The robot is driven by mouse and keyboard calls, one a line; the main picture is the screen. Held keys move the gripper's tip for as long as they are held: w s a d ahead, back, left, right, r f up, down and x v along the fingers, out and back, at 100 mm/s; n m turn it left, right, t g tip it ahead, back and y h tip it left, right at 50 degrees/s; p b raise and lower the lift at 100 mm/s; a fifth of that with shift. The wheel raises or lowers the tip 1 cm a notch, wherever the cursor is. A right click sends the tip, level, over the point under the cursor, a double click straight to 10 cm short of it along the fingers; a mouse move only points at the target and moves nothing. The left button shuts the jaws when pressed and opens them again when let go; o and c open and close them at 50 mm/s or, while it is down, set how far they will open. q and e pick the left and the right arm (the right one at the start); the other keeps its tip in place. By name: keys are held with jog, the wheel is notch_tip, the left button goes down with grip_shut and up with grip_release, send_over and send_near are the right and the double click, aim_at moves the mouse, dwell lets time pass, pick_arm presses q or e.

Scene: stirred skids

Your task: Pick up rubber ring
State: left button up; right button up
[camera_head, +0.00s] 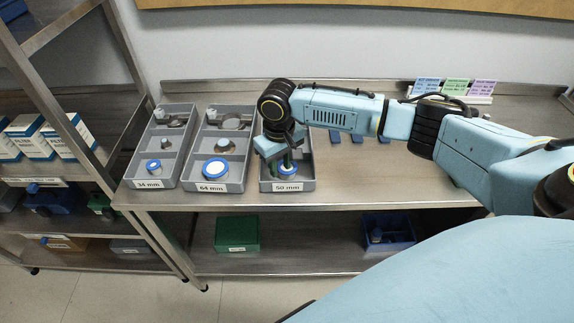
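A blue ring with a pale centre, which I take as the rubber ring (289,171), lies in the front compartment of the grey tray labelled 50 mm (290,187). My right gripper (287,166) points down into that compartment, with its greenish fingers at the ring. The gripper body hides part of the ring and the compartments behind it. I cannot tell whether the fingers touch or grip the ring. Similar blue rings lie in the front compartments of the 64 mm tray (216,186) and the 34 mm tray (152,184). My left gripper is not in view.
The trays stand on a metal bench (400,192) against the wall. Small blue pieces (334,136) lie behind my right arm, and coloured cards (455,87) stand at the back. A green box (237,233) and a blue bin (390,233) are on the lower shelf. A rack stands left.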

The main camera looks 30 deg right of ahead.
grip_shut()
